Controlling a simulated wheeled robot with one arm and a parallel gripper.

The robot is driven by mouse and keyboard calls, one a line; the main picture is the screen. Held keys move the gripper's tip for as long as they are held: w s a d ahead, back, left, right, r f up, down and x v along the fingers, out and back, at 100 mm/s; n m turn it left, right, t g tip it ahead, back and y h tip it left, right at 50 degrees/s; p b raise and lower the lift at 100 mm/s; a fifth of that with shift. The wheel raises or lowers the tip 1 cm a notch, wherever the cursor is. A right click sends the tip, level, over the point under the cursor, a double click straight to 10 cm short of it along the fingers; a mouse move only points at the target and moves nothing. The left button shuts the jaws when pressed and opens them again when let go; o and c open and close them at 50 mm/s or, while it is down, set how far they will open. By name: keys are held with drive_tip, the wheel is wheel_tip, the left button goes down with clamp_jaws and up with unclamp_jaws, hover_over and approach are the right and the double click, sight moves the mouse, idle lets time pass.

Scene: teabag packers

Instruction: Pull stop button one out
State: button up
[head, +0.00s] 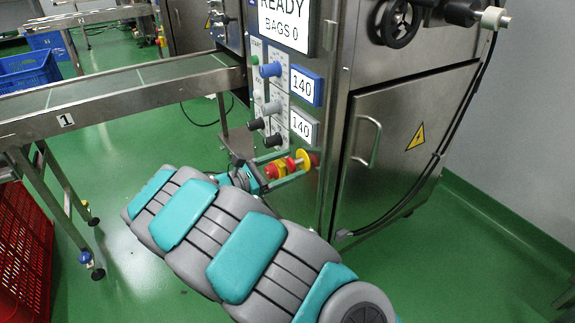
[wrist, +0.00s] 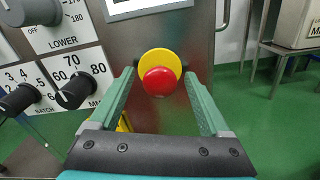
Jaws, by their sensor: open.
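The stop button has a round red head (wrist: 161,82) in front of a yellow disc (wrist: 160,60) on the steel front of the machine. In the wrist view it lies between the two green fingers of my gripper (wrist: 159,78), which is open. A gap shows on each side of the red head, so neither finger seems to touch it. In the head view my gripper (head: 301,163) reaches the lower part of the panel, with the yellow disc (head: 303,160) and red parts showing between the fingers. The button's shaft is hidden behind its head.
Black knobs (wrist: 75,92) stick out left of my gripper. Above are white and blue displays (head: 305,87). A cabinet door (head: 395,140) with a handle is to the right, a conveyor (head: 115,92) to the left. A red crate (head: 24,245) stands at the left edge.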

drive_tip(key=v, duration=0.7)
drive_tip(key=shift+s+a+p, duration=0.2)
drive_tip(key=shift+a+p, duration=0.1)
idle(0.3)
